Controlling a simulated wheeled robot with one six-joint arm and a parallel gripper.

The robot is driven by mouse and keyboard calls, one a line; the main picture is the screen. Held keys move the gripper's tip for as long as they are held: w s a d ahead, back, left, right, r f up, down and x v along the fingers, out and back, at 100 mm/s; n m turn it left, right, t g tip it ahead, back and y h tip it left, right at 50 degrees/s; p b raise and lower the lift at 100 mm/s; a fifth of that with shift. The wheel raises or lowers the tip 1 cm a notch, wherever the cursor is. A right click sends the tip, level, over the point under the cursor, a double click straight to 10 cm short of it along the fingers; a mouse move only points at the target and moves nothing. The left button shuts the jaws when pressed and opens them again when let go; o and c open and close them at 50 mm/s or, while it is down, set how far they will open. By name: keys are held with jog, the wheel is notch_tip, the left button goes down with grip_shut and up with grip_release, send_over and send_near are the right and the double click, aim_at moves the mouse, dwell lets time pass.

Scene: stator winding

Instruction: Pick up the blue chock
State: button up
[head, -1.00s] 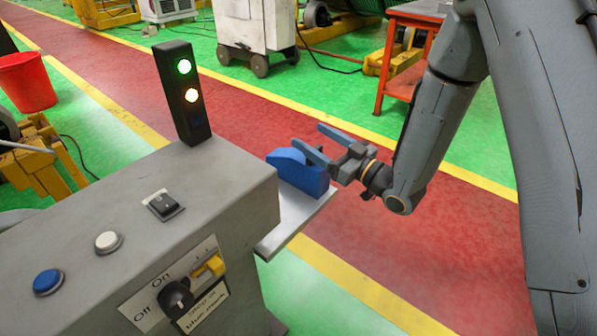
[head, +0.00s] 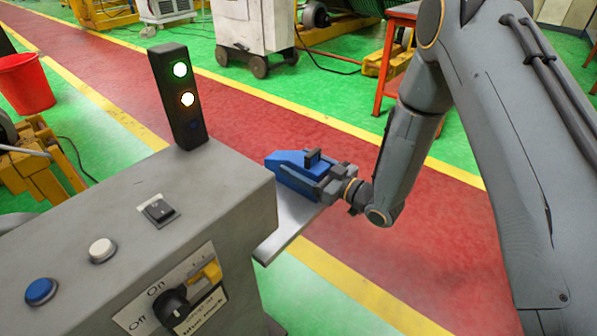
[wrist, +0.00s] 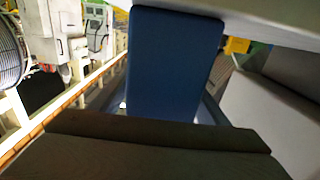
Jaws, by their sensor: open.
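The blue chock (head: 290,168) sits on a pale metal shelf (head: 280,235) that juts out from the right side of the grey control cabinet. My gripper (head: 311,172) is at the chock's right end, with its open fingers reaching along the chock, one on either side. In the wrist view the blue chock (wrist: 174,62) fills the upper middle, between the fingers. I cannot tell whether the fingers touch it.
A red bucket (head: 25,83) and a red-orange stand (head: 397,60) are farther off. Open floor lies beyond the shelf.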

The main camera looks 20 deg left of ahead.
jog(key=shift+w+a, duration=0.3)
jog(key=shift+a, duration=0.25)
jog(key=shift+r, duration=0.1)
jog(key=c, duration=1.2)
jog(key=shift+c, duration=0.2)
